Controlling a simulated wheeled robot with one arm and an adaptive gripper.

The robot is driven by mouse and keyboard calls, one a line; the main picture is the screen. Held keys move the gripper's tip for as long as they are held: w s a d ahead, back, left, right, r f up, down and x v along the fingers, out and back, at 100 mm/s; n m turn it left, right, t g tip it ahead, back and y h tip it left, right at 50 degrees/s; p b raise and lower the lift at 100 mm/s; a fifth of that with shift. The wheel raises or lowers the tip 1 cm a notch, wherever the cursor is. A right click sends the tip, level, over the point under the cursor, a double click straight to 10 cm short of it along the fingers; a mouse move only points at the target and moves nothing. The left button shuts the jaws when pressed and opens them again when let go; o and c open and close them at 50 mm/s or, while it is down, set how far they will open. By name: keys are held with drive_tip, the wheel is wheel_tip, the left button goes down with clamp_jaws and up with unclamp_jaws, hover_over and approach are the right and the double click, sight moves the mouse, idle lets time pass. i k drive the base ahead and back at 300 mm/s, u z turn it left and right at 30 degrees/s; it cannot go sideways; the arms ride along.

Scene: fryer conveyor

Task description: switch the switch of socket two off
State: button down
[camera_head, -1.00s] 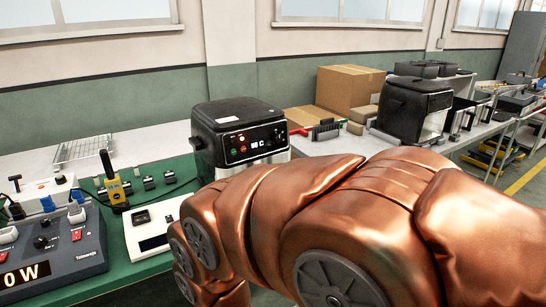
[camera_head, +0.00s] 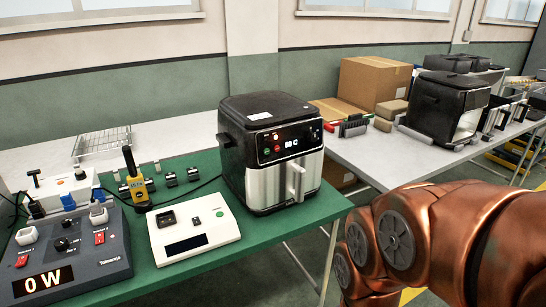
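A dark grey socket box (camera_head: 70,255) stands at the left front of the green-topped table. Its orange display (camera_head: 43,281) reads "0 W". Two red switches show on its top: one at the front left (camera_head: 28,258) and one at the right (camera_head: 99,237). Which one belongs to socket two is too small to read. White plugs sit by them, one at the left (camera_head: 26,235) and one at the right (camera_head: 98,214). A black knob (camera_head: 62,244) lies between. My copper arm fills the lower right, and my gripper is outside the picture.
A black and silver air fryer (camera_head: 270,150) stands right of the box, its display lit. Cardboard boxes (camera_head: 372,85) and another fryer (camera_head: 445,108) are farther back.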

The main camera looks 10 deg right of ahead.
sight(100, 237)
drive_tip(key=u, duration=1.5)
